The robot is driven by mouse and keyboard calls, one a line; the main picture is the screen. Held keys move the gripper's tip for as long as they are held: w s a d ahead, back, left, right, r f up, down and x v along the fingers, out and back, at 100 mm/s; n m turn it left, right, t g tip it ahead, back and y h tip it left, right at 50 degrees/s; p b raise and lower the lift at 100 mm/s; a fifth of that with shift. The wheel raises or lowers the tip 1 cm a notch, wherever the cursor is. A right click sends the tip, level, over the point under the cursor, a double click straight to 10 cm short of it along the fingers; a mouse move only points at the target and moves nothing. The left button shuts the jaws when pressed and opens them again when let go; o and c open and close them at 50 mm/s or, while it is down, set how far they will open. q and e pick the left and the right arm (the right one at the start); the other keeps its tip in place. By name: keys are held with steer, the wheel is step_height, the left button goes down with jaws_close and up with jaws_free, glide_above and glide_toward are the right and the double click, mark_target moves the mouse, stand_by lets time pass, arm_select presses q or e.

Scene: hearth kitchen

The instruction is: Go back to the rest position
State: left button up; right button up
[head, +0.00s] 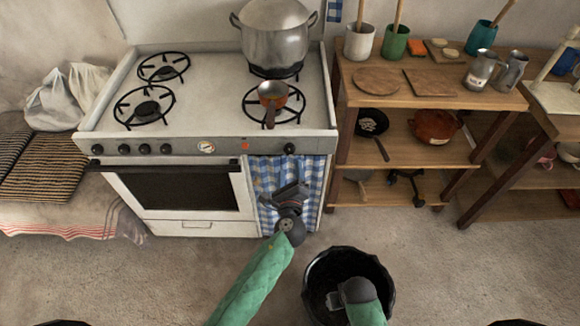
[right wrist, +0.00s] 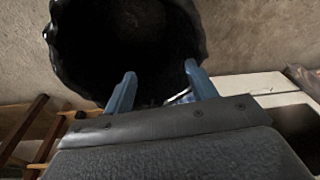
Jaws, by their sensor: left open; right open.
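My left gripper (head: 291,192) is in front of the blue checked curtain of the stove, open, with nothing seen in it. My right gripper (head: 334,300) is over the black bin (head: 375,268) on the floor. In the right wrist view its two blue fingers (right wrist: 160,92) stand apart with no object held between them, and the dark mouth of the bin (right wrist: 85,62) lies beyond them. A small pale and blue thing shows by one finger, too little of it to name.
A white stove (head: 215,95) carries a large pot (head: 275,35) and a small copper pan (head: 272,92). A wooden shelf (head: 440,95) with cups, boards and pans stands to its right. The floor (head: 430,270) right of the bin is clear.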

arm_select(q)
steer(key=shift+s, duration=0.4)
arm_select(e)
steer(key=shift+r, duration=0.5)
steer(key=shift+w, duration=0.15)
